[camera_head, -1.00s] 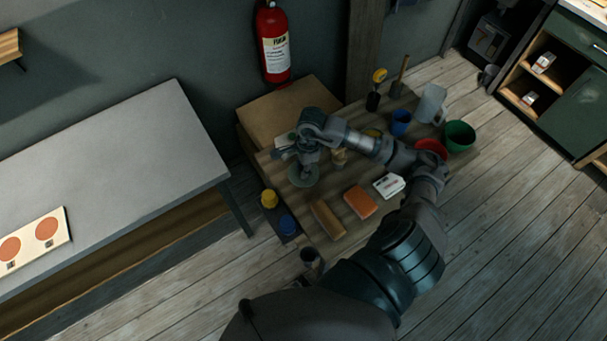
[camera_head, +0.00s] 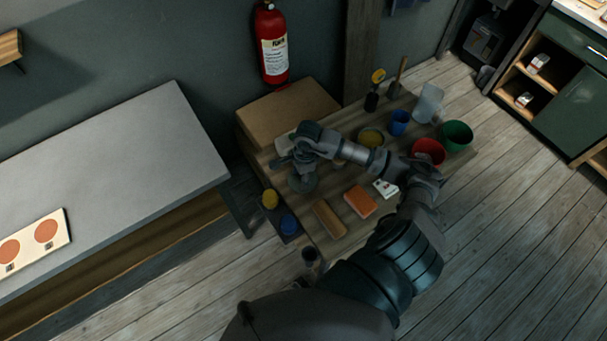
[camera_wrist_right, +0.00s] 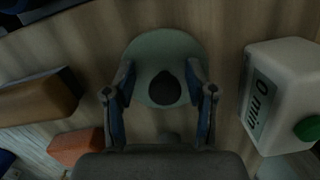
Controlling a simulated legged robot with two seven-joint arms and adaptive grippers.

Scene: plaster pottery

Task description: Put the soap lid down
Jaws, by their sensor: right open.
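The soap lid appears as a pale green round disc with a dark knob (camera_wrist_right: 165,48) in the right wrist view. It lies flat on the small wooden table and also shows, partly covered, in the head view (camera_head: 303,185). My right gripper (camera_wrist_right: 162,84) is open, with one finger on each side of the knob and a visible gap to it. In the head view my right gripper (camera_head: 299,167) is just above the lid, and my wrist hides part of the area. My left gripper is in neither current view.
A brown block (camera_head: 329,218), an orange block (camera_head: 361,201), a red bowl (camera_head: 428,151) and a green bowl (camera_head: 457,136) are on the table. A cardboard box (camera_head: 290,108) stands behind.

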